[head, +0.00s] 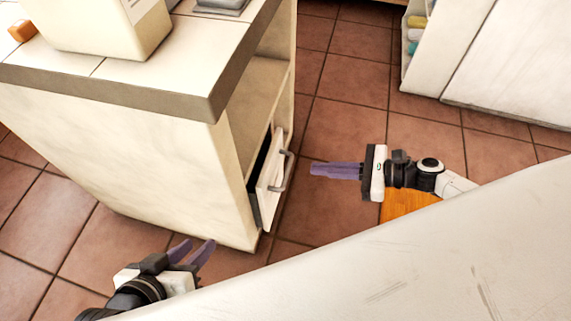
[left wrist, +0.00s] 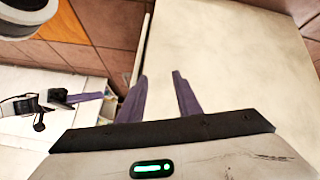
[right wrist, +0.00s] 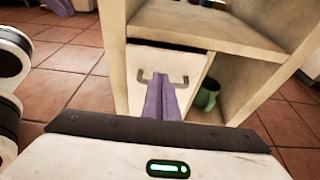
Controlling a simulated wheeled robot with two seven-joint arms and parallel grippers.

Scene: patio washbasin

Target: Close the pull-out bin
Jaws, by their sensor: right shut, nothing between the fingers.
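The pull-out bin (head: 270,180) is in the side of the white cabinet. Its pale front with a grey bar handle (head: 287,170) stands a little out from the cabinet, with a dark strip behind it. In the right wrist view the bin front (right wrist: 180,62) lies straight ahead. My right gripper (head: 313,169) is shut and empty, its fingers pointing at the handle; in the head view a small gap shows between them. Contact is unclear in the right wrist view, where the fingers overlap the front. My left gripper (head: 196,246) is open and empty, low beside the cabinet.
The cabinet (head: 120,150) has a tiled top bearing a cream container (head: 100,25) and an orange block (head: 22,31). A green pot (right wrist: 207,95) stands in the compartment beside the bin. A pale surface (head: 420,260) fills the near right.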

